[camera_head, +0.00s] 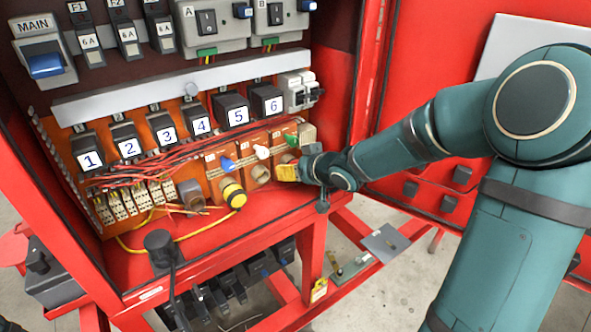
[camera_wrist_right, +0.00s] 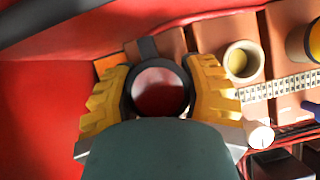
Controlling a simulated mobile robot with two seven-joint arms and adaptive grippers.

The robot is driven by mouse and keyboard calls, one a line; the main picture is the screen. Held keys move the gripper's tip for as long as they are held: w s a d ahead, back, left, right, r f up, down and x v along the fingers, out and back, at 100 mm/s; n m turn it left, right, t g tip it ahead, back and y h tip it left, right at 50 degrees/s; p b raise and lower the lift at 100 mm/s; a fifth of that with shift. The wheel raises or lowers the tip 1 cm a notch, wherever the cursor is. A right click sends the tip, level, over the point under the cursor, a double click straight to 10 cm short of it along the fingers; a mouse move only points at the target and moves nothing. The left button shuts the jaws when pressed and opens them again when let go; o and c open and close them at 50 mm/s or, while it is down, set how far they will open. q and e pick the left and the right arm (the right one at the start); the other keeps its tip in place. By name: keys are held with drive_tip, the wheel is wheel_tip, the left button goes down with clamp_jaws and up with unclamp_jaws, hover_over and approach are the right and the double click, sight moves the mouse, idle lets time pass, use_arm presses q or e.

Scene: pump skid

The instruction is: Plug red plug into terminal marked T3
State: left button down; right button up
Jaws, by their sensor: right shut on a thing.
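My right gripper (camera_head: 288,172) is at the right end of the terminal row in the head view. Its yellow fingers in the right wrist view (camera_wrist_right: 162,95) are shut on the red plug (camera_wrist_right: 160,92), a round dark-rimmed piece with a dark red face. The plug is hidden in the head view. A terminal block with a round beige socket (camera_head: 258,174) is just left of the gripper. That socket also shows in the right wrist view (camera_wrist_right: 241,62). The block beside the gripper is partly covered; I cannot tell whether the plug touches it. Terminal markings are too small to read. My left gripper is not in view.
Red wires (camera_head: 150,165) run above the terminals. The cabinet's red side frame (camera_head: 350,70) stands close to my right arm.

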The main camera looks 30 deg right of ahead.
drive_tip(key=shift+w, duration=0.2)
drive_tip(key=o, duration=1.2)
drive_tip(key=v, duration=1.2)
